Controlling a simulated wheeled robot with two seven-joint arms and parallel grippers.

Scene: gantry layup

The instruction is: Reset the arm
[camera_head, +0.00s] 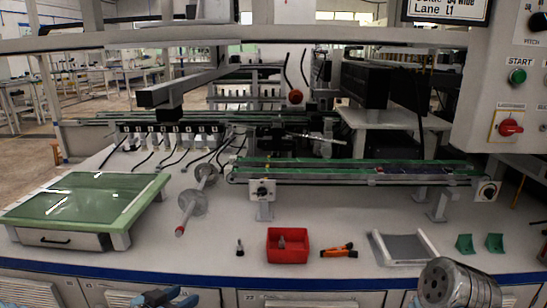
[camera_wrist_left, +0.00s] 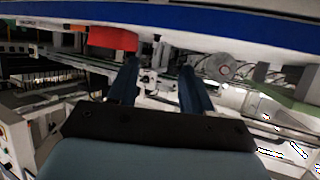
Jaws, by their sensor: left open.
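My left gripper (camera_head: 168,298) shows at the bottom edge of the head view, in front of the bench's blue front edge. Its two blue fingers are apart with nothing between them. In the left wrist view the open left gripper (camera_wrist_left: 158,82) points toward the bench front, and that picture looks upside down. My right gripper is out of view. Only a grey cylindrical part that looks like my right arm shows at the bottom right of the head view.
The white bench (camera_head: 215,255) holds a red bin (camera_head: 287,254), an orange-black tool (camera_head: 339,251), a grey tray (camera_head: 402,248) and two green brackets (camera_head: 465,243). A green-topped glass box (camera_head: 90,200) stands left. A conveyor (camera_head: 350,172) runs behind. The bin also shows in the wrist view (camera_wrist_left: 113,38).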

